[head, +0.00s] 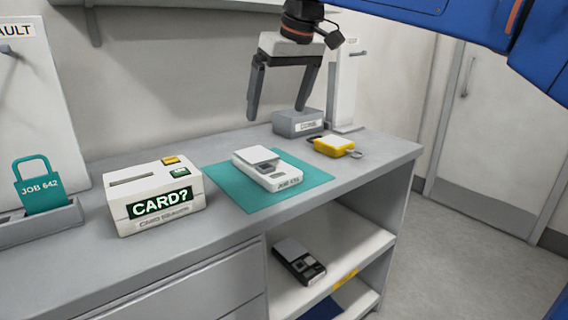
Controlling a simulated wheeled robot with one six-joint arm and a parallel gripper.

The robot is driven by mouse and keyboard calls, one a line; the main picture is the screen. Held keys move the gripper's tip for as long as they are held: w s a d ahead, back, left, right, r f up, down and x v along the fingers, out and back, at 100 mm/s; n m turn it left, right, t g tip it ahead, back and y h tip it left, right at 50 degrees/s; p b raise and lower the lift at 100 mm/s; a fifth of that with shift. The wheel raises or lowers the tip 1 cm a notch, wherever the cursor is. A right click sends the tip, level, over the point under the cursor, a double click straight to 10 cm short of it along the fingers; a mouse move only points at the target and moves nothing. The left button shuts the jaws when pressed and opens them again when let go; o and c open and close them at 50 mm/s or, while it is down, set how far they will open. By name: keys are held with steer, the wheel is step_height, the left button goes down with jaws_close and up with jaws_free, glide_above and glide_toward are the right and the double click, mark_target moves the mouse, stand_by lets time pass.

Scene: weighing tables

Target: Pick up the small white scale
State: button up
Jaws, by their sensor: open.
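The small white scale (268,170) sits on a teal mat (235,187) on the grey worktop. It has a flat pale pan at its back, a small dark display, and a label on its front that seems to read JOB 435. My gripper (280,118) is above and behind the scale, with its two fingers spread apart and pointing down. Nothing is between the fingers, and they are clear of the scale. The whole scale is in plain sight.
A white card reader (157,207) showing CARD? stands left of the mat. A teal JOB 642 padlock tag (42,194) stands in a grey holder. A yellow device (333,147) and a grey labelled block (300,124) are behind right. A dark scale (299,262) lies on the shelf below.

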glide_above(263, 158)
steer(key=s+d, duration=0.2)
step_height(263, 158, down, 10)
steer(key=shift+a+x, duration=0.1)
steer(key=shift+x, duration=1.55)
steer(key=shift+a+x, duration=0.15)
steer(key=shift+x, duration=1.5)
steer(key=shift+d+r, duration=0.1)
steer(key=shift+r, duration=0.05)
steer(key=c, duration=1.4)
